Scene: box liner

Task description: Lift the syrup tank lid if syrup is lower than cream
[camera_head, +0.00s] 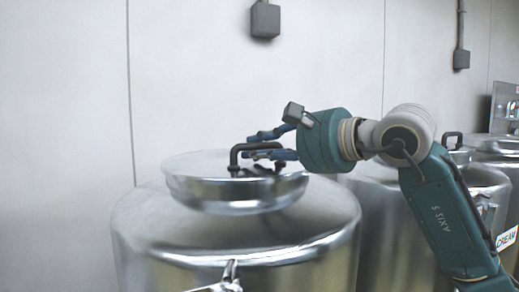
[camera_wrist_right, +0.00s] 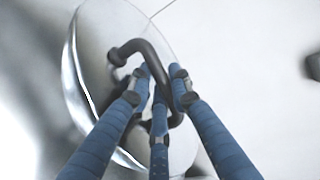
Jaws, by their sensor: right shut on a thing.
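My right gripper (camera_head: 258,146) is shut on the black bar handle (camera_head: 236,152) of a round steel lid (camera_head: 205,187). The lid appears raised above the top of the large steel tank (camera_head: 150,235) on the left, and hides its opening. The right wrist view shows blue fingers (camera_wrist_right: 161,84) around the handle (camera_wrist_right: 147,55), with the shiny lid (camera_wrist_right: 92,45) behind. A tank at the right edge carries a CREAM label (camera_head: 507,238). No syrup label or liquid level is readable. My left gripper is out of view.
More steel tanks stand close together on the right, partly behind my right arm; one has a black-handled lid (camera_head: 452,140). A pale wall (camera_head: 60,90) with grey boxes (camera_head: 265,19) runs behind.

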